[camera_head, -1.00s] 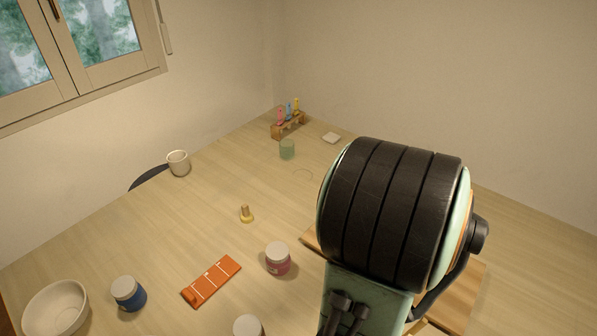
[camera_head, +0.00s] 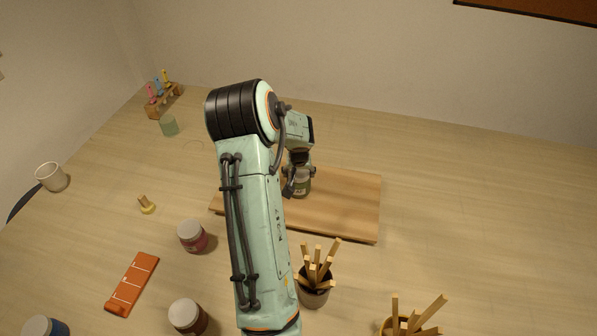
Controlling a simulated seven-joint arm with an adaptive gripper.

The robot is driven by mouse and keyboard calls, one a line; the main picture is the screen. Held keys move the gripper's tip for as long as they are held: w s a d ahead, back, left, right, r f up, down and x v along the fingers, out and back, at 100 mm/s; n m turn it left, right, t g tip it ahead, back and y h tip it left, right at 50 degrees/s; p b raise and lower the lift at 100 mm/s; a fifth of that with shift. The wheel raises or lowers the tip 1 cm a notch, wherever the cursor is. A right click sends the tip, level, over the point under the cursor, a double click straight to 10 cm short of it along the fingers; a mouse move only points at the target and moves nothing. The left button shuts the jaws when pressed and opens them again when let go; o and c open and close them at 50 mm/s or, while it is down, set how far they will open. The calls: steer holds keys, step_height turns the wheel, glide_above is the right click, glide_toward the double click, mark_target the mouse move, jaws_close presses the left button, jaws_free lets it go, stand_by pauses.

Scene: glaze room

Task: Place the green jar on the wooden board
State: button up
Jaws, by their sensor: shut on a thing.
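The wooden board (camera_head: 345,208) lies on the table, partly hidden behind my arm. My gripper (camera_head: 299,174) points down over the board and is shut on the green jar (camera_head: 301,187). The jar looks upright, with its top hidden by the fingers. It is on or just above the board; I cannot tell whether its base touches the wood.
A pot of wooden sticks (camera_head: 314,288) stands in front of the board, and a second pot (camera_head: 402,326) is at the bottom edge. A red jar (camera_head: 192,237), a brown jar (camera_head: 187,316) and an orange case (camera_head: 132,284) lie left. The table right of the board is clear.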

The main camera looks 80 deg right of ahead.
steer(key=shift+f, duration=0.1)
steer(key=o, duration=1.2)
steer(key=v, duration=1.2)
steer(key=w+a+r+n+t+y, duration=0.15)
steer(key=w+a+n, duration=0.25)
steer(key=w+a, duration=0.5)
steer(key=w+a+r+n+t+y, duration=0.1)
steer(key=w+a+r+n+y, duration=0.3)
steer(key=a, duration=0.9)
steer(key=s+a+n+g, duration=0.1)
steer(key=s+a+n, duration=0.2)
steer(key=a, duration=0.4)
steer(key=s+a+n+g, duration=0.1)
steer(key=s+a+n, duration=0.1)
steer(key=a, duration=0.5)
steer(key=s+a+n+g, duration=0.1)
steer(key=s+a+n, duration=0.2)
steer(key=a, duration=0.4)
steer(key=shift+s+f+n+g, duration=0.15)
steer(key=shift+s+n+g, duration=0.2)
steer(key=shift+s, duration=0.1)
